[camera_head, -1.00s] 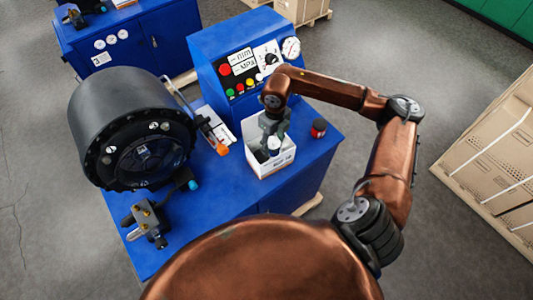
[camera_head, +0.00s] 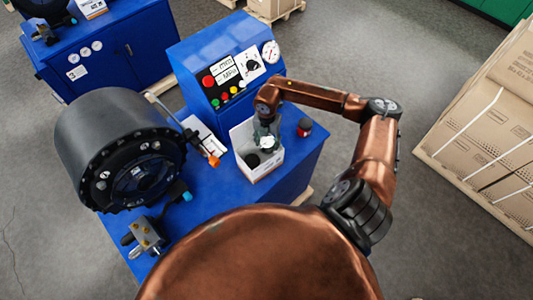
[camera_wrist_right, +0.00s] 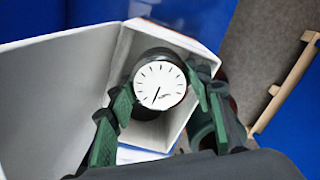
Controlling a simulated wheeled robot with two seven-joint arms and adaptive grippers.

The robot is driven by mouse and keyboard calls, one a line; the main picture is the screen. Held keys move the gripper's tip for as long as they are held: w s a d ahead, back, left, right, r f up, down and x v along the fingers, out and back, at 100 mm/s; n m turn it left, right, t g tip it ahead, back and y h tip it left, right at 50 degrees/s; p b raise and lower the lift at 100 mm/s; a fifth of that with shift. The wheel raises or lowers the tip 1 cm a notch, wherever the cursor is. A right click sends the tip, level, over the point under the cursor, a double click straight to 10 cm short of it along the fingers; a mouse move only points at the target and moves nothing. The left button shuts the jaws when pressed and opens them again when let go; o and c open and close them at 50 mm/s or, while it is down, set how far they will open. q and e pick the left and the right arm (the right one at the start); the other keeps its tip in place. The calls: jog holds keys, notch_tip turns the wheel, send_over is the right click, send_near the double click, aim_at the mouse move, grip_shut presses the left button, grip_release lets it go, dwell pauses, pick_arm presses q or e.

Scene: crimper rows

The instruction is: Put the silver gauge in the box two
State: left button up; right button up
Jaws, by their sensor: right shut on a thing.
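A round gauge (camera_wrist_right: 160,84) with a white dial and dark rim shows in the right wrist view between the green-padded fingers of my right gripper (camera_wrist_right: 160,98). The gripper is shut on it. In the head view the gauge (camera_head: 267,143) and my right gripper (camera_head: 266,138) are at the open top of a white box (camera_head: 268,170) on the blue bench. The wrist view shows the box's white walls (camera_wrist_right: 55,85) around and below the gauge. I cannot read a number on this box. My left gripper is not in view.
A black round item (camera_head: 252,160) lies inside the box. A red-and-black can (camera_head: 304,127) stands right of it. The large black crimper (camera_head: 115,145) and a brass-fitted valve (camera_head: 146,236) are to the left. The blue control panel (camera_head: 215,50) rises behind.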

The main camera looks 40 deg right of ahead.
notch_tip(320, 180, down, 10)
jog(key=shift+r+p, duration=0.15)
jog(key=shift+p, duration=0.75)
jog(key=o, duration=0.8)
jog(key=shift+f, duration=0.2)
jog(key=shift+o, duration=1.2)
jog(key=shift+r, duration=0.2)
notch_tip(320, 180, up, 12)
jog(key=b, duration=0.3)
